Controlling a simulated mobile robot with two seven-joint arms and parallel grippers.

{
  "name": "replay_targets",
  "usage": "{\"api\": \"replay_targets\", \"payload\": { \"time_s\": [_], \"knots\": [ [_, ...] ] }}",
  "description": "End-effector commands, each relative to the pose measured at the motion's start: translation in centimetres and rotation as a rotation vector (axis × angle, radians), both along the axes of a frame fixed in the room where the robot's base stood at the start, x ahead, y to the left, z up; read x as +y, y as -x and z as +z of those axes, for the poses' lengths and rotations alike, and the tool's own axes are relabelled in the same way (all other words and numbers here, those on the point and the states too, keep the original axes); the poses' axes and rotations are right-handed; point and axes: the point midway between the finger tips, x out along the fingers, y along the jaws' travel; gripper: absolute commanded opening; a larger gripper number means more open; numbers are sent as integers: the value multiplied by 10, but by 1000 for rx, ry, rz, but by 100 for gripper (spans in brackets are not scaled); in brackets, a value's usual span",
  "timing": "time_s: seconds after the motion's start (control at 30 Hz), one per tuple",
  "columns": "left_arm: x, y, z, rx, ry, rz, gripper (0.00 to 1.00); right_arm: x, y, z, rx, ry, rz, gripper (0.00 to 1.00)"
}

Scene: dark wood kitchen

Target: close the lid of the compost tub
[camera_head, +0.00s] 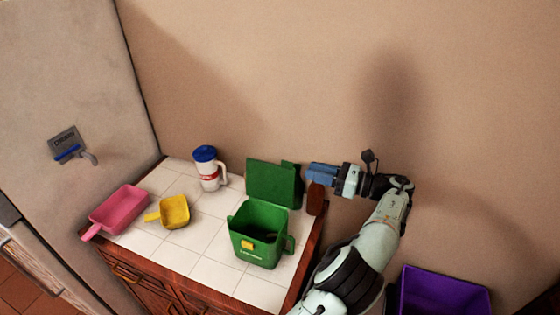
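The green compost tub (257,236) stands on the white tiled counter. Its lid (272,183) is open, swung up and back behind the tub, so the dark inside shows. A yellow latch is on the tub's front and a handle is on its right side.
A pink scoop (118,209), a yellow scoop (174,212) and a white jug with a blue lid (209,169) stand left of the tub. A reddish-brown object (316,198) is below my gripper. A purple bin (444,292) stands right of the counter. A wall is behind.

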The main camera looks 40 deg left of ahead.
Motion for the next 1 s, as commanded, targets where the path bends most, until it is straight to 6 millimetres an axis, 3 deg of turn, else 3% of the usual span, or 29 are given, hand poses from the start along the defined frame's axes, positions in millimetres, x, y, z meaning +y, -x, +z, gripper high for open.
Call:
{"api": "replay_targets", "payload": {
  "time_s": [0.2,0.4,0.6,0.93,1.0],
  "knots": [
    [48,16,-2,1,1,4,32,0,12,-9,13,0,0,64],
    [81,26,-2,1,0,3,32,0,22,-17,24,0,1,64],
    [98,30,0,0,1,0,32,0,24,-20,27,-1,1,64],
    [100,30,1,-1,0,0,32,0,24,-20,27,0,1,64],
    [100,30,1,-1,0,0,9,0,24,-20,27,0,1,64]
  ]
}}
